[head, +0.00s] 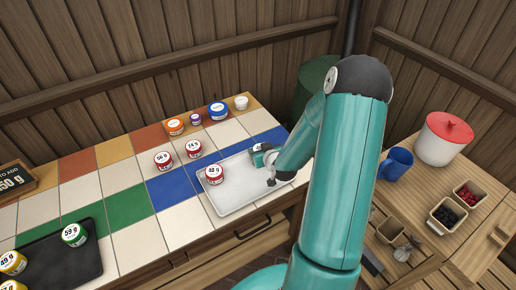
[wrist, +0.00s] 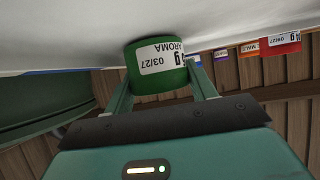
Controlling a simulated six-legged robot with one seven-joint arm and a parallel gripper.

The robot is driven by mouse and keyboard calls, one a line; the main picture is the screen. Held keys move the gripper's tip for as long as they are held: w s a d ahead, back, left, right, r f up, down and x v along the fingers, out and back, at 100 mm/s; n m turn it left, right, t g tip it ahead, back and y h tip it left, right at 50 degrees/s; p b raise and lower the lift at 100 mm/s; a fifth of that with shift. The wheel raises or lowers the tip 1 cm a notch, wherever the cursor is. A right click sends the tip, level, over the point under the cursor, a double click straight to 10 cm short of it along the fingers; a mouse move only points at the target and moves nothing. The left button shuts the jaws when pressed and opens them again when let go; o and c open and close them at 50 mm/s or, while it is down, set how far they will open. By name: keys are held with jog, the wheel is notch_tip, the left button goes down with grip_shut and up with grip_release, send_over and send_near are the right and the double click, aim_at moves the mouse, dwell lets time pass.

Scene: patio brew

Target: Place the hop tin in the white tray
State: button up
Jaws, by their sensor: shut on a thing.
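A green tin (wrist: 157,68) with a white label reading "AROMA" and "03/27" is between the two fingers of my gripper (wrist: 160,88) in the wrist view. My gripper is shut on it. In the head view the tin (head: 257,159) is partly hidden by my gripper (head: 266,155), over the far right part of the white tray (head: 236,202). The tin lies close against a white surface in the wrist view; I cannot tell whether it touches the tray floor. A red-banded tin (head: 214,174) stands in the tray's left part.
Two red tins (head: 163,160) stand behind the tray, and several small tins and jars (head: 217,111) line the back. A dark tray (head: 62,262) with tins is at the left. A blue mug (head: 395,164) and red-lidded pot (head: 443,138) stand on the right table.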

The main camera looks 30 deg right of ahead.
jog(key=shift+s+r, duration=0.15)
jog(key=shift+s, duration=0.1)
jog(key=shift+w, duration=0.25)
jog(key=shift+s+f, duration=0.2)
jog(key=shift+f, duration=0.05)
jog(key=o, duration=0.9)
jog(key=shift+w, duration=0.1)
jog(key=shift+o, duration=0.4)
